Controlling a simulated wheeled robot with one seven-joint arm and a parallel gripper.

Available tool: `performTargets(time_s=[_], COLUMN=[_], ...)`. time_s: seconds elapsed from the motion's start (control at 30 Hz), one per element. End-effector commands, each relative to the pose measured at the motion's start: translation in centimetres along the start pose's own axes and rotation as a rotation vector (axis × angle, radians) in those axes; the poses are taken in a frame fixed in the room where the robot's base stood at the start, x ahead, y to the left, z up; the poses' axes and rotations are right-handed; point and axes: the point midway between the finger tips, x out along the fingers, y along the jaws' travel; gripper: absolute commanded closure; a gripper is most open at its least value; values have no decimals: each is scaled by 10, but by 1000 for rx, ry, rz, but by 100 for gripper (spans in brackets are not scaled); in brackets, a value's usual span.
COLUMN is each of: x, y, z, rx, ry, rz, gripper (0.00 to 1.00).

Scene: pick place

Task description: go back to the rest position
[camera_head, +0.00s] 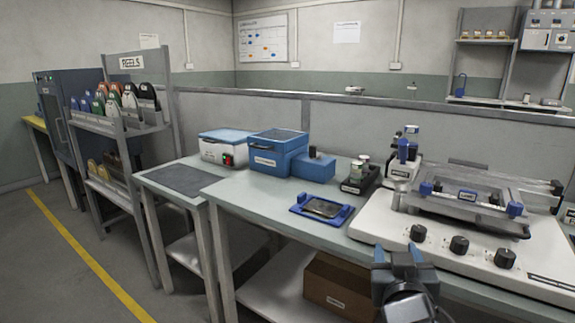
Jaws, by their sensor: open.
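My gripper (396,256) shows at the bottom of the head view, right of centre, in front of the workbench's front edge. Its two dark fingers with blue-grey parts point up and away, and they are open with nothing seen between them. A blue tray holding a dark flat item (323,208) lies on the bench (262,205), up and to the left of my gripper and apart from it. A large white machine (450,245) with black knobs stands on the bench to the right of my gripper.
Blue boxes (277,150) and a white-and-blue box (224,147) stand at the back left of the bench. A dark bin with small jars (358,180) is behind the blue tray. A cardboard box (337,287) sits on the lower shelf. A reel rack (122,115) stands left; floor there is clear.

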Motion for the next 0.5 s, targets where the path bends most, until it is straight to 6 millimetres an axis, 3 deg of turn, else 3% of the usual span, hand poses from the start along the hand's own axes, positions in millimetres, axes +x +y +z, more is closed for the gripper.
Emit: performTargets(time_s=[0.03, 0.2, 0.5], x=[-16, -71, -180], y=[2, 6, 24], z=[20, 70, 125], rx=[-5, -11, 8], ry=[-19, -51, -93], rz=[-24, -106, -214], gripper=[47, 47, 47])
